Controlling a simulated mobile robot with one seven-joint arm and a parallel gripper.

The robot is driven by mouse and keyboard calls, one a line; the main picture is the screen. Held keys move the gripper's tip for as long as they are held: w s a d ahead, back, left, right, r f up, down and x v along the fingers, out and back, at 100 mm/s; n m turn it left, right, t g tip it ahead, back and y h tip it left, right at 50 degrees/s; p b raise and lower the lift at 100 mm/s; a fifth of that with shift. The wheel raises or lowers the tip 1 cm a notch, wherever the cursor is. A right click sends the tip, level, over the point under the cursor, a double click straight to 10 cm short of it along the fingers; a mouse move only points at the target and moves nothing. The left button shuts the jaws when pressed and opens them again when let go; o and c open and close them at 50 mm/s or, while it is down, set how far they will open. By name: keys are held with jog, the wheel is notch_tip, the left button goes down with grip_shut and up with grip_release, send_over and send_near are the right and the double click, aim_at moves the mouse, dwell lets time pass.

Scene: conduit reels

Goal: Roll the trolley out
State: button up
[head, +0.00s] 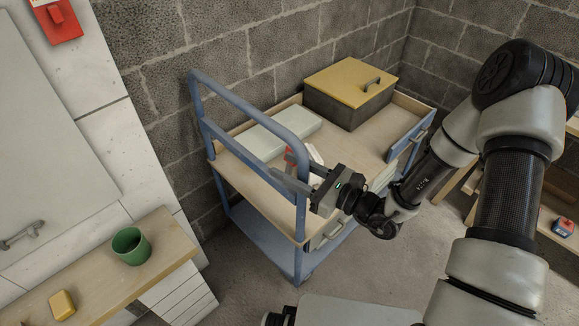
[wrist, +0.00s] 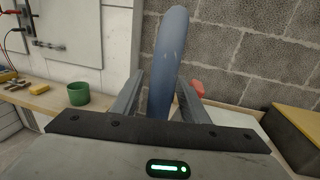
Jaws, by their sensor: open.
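In the wrist view the blue handle tube (wrist: 168,45) passes up between the two fingers of my gripper (wrist: 160,88), which are open. A gap shows beside the tube; whether a finger touches it I cannot tell. The trolley's lower parts and right end are partly hidden by my arm.
On the trolley are a yellow-lidded box (head: 350,82), a pale flat case (head: 277,134) and a red item (head: 290,157). A wooden bench (head: 165,262) at left holds a green mug (head: 130,246) and a yellow block (head: 62,305).

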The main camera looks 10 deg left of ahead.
dwell(0.3)
jog(key=p+v, duration=0.1)
jog(key=v, duration=1.6)
jog(key=shift+d, duration=0.2)
